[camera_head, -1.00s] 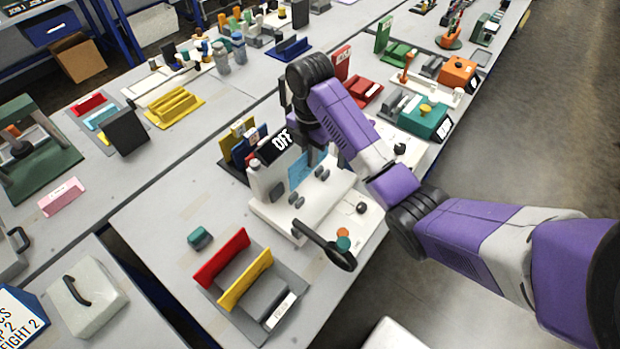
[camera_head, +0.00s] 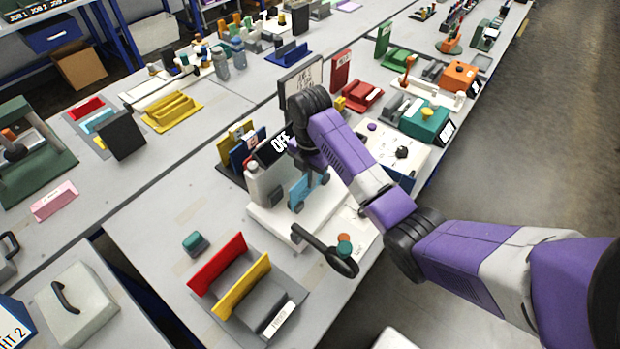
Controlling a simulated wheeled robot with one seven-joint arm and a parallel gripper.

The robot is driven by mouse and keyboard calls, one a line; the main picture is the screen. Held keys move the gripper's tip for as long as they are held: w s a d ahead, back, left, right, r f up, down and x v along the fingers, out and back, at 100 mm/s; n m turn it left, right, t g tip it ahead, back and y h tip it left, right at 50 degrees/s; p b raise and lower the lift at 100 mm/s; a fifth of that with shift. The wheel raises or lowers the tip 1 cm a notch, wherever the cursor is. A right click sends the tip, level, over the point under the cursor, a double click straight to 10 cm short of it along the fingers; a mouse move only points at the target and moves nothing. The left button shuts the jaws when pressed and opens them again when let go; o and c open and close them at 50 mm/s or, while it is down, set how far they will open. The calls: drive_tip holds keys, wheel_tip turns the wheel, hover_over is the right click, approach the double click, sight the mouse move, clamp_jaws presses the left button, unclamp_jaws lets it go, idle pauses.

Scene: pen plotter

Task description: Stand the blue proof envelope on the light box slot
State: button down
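My gripper (camera_head: 305,170) points down over the white machine (camera_head: 290,222) at the middle of the near table. Its fingers are small and partly hidden by my wrist, so I cannot tell whether they are open or shut. A light blue flat piece (camera_head: 308,190) stands upright directly below the gripper; I cannot tell whether it is held or is the proof envelope. A dark blue upright piece (camera_head: 240,154) stands in a rack left of the gripper, behind the OFF sign (camera_head: 281,143). No part is clearly recognisable as the light box slot.
A red and yellow holder (camera_head: 243,285) and a small teal block (camera_head: 195,243) lie to the left front. A black-handled lens-like tool (camera_head: 340,262) is by the front edge. A framed white panel (camera_head: 301,78) stands behind my wrist. Bare table lies left of the machine.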

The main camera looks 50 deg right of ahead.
drive_tip(key=shift+f, duration=0.1)
drive_tip(key=c, duration=1.6)
unclamp_jaws()
drive_tip(key=shift+c, duration=0.2)
wheel_tip(320, 180, up, 11)
drive_tip(key=p, duration=0.5)
drive_tip(key=shift+f, duration=0.2)
drive_tip(key=shift+w+d+r, duration=0.1)
drive_tip(key=shift+r, duration=0.75)
